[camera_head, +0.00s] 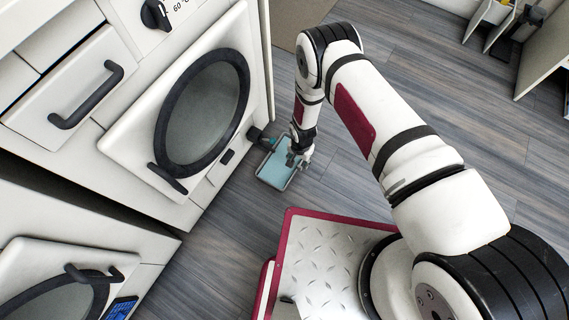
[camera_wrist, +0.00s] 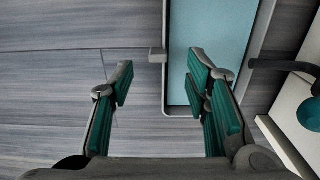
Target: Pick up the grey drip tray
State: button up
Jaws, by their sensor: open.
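The grey drip tray (camera_head: 270,184) lies on the floor beside the white machine front. It has a thin grey rim and a pale teal inside, which looks like liquid. In the wrist view the tray (camera_wrist: 167,85) fills the upper middle, with a small grey tab (camera_wrist: 157,55) on its left side. My gripper (camera_wrist: 158,78) is open and empty. The tab lies ahead between its two fingers. The right finger overlaps the tray in the picture, and the left finger is over bare floor. In the head view my gripper (camera_head: 296,160) hides part of the tray's right side.
The white machine (camera_head: 205,190) with a round door stands close at the tray's left. A dark fitting (camera_head: 256,134) sticks out near the tray; a dark bar (camera_wrist: 270,63) shows at the right of the wrist view. The floor (camera_head: 350,180) to the right is clear.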

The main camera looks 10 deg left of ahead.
aim_at(299, 166)
jog(key=f+b, duration=0.1)
jog(key=f, duration=0.1)
jog(key=f+b, duration=0.1)
jog(key=f, duration=0.1)
jog(key=f+b, duration=0.1)
jog(key=f, duration=0.2)
jog(key=shift+w+d+f, duration=0.1)
jog(key=shift+w+d, duration=0.15)
grip_shut()
